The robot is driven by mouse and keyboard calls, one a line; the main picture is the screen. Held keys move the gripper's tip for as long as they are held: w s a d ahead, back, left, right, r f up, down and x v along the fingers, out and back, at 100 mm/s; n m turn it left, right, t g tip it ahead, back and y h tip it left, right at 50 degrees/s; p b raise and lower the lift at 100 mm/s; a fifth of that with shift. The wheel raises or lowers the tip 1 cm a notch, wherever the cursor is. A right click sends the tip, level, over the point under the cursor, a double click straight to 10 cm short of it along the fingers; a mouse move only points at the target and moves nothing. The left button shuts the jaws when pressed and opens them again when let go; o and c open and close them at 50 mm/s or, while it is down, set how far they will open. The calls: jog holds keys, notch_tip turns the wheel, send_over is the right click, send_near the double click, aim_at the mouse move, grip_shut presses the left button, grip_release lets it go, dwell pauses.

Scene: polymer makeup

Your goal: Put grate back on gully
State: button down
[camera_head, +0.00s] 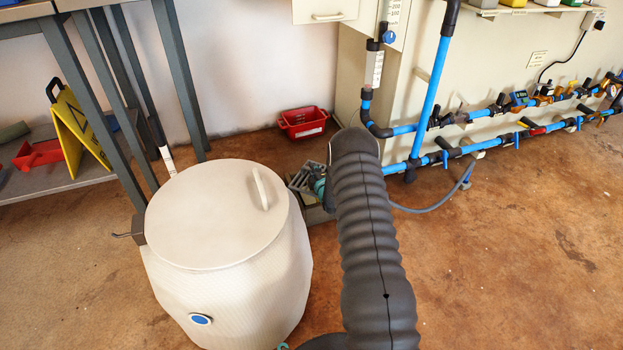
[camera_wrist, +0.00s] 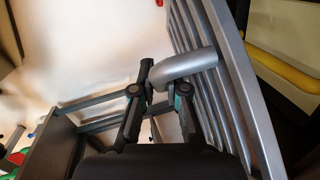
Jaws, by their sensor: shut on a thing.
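My gripper (camera_wrist: 160,90) is shut on the silver curved handle of the grate. The grate (camera_wrist: 232,85) is a grey metal piece with parallel bars, tilted steeply and held off the floor. In the head view the grate (camera_head: 302,179) shows between the white barrel and my dark arm, with my gripper (camera_head: 317,184) beside it. A low grey-sided thing (camera_head: 318,214), which may be the gully, stands on the floor below; my arm and the barrel hide much of it. I cannot tell whether the grate touches it.
A white lidded barrel (camera_head: 215,215) stands close left of my gripper. A red crate (camera_head: 303,123) lies by the wall. Blue pipes (camera_head: 430,100) and a grey hose (camera_head: 430,209) are at right. A yellow bar (camera_wrist: 285,68) shows beyond the grate. Floor at front right is clear.

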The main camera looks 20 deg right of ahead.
jog(key=shift+a+f, duration=0.1)
jog(key=shift+f, duration=1.35)
jog(key=shift+f, duration=0.3)
jog(key=c, duration=1.2)
grip_release()
